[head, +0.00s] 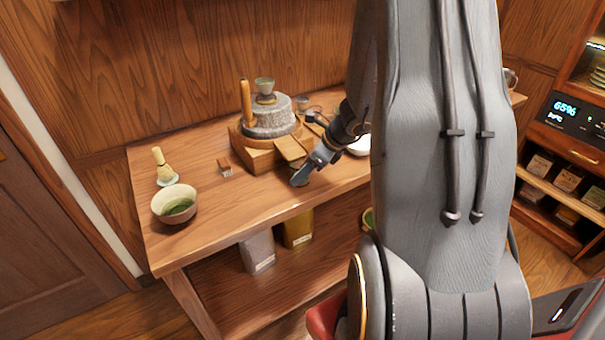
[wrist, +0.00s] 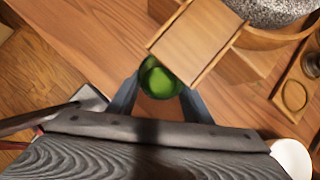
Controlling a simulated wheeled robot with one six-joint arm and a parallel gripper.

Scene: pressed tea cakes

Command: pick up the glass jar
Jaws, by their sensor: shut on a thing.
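The glass jar (wrist: 161,80) shows from above in the wrist view, round, with bright green contents. It stands between the two fingers of my gripper (wrist: 158,98), which is shut on it. The end of a wooden board (wrist: 198,42) covers part of the jar's upper right side. In the head view my gripper (head: 300,180) is low at the front of the table, beside the stone mill's wooden base. The jar is mostly hidden there by my fingers and the board, and I cannot tell whether it touches the table.
The stone mill (head: 270,122) stands behind my gripper with a small cup on top. A white bowl (head: 359,147) is to the right. The table's front left is clear.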

